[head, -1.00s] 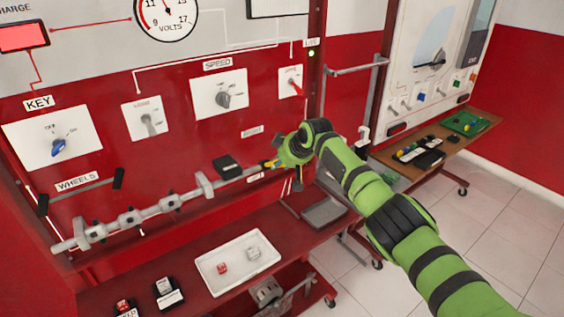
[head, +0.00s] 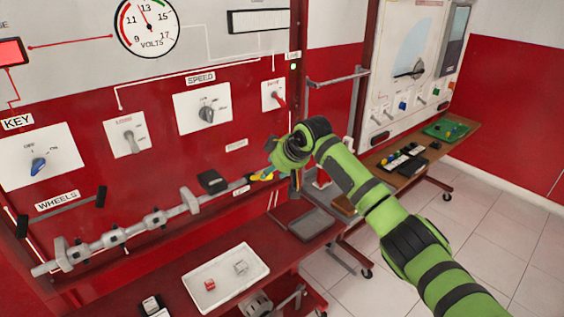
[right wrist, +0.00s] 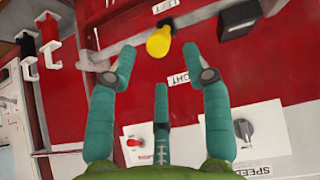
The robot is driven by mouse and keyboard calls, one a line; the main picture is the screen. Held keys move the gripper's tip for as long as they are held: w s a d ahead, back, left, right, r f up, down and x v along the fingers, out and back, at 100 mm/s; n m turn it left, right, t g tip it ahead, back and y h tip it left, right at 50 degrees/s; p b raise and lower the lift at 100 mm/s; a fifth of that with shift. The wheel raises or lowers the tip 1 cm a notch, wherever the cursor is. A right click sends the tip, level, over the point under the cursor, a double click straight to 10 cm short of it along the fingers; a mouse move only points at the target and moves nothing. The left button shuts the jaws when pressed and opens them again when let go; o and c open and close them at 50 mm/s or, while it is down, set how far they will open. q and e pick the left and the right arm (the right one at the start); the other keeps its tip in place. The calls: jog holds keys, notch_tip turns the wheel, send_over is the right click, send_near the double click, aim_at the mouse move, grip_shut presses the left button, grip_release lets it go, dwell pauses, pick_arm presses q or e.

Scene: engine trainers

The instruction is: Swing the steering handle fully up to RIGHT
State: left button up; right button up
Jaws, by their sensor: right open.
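The steering handle, with a yellow knob (head: 262,177), sticks out low on the red panel at the right end of a grey shaft. In the right wrist view the yellow knob (right wrist: 160,42) lies between the LEFT label (right wrist: 165,6) and the RIGHT label (right wrist: 178,79), nearer LEFT. My right gripper (head: 280,172) is in front of the panel, close to the knob. In the right wrist view my right gripper (right wrist: 160,75) has its teal fingers spread and empty. The knob shows just beyond the fingertips, with no clear contact. My left gripper is not in view.
A black box (head: 212,181) and the grey shaft (head: 120,235) are left of the knob. A red-tipped switch (head: 274,97) and the speed dial (head: 207,112) are above. A white tray (head: 226,278) with two small cubes sits on the shelf below.

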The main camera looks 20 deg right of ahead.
jog(key=v, duration=0.5)
jog(key=shift+s+r, duration=0.15)
jog(key=shift+s, duration=0.1)
notch_tip(320, 180, down, 24)
jog(key=s+d+m+g, duration=0.1)
jog(key=s+d+m, duration=0.1)
jog(key=s, duration=0.1)
jog(key=s+f+m+g+h, duration=0.1)
jog(key=s+f, duration=0.6)
jog(key=f, duration=0.4)
jog(key=s+f+m+g+h, duration=0.1)
jog(key=s+f, duration=0.5)
jog(key=f, duration=0.4)
jog(key=s+f+g, duration=0.1)
jog(key=s+f, duration=0.6)
jog(key=s, duration=0.4)
jog(key=s+f+g, duration=0.1)
jog(key=s+f, duration=0.7)
jog(key=s, duration=0.3)
jog(key=s+f+g, duration=0.1)
jog(key=s+f, duration=0.1)
jog(key=s, duration=0.9)
jog(key=s+a+f, duration=0.1)
jog(key=s+f, duration=0.1)
jog(key=s, duration=0.9)
jog(key=shift+s+a+f+n+g, duration=0.2)
jog(key=shift+s+a+n+g, duration=0.05)
jog(key=shift+a+n+g, duration=0.15)
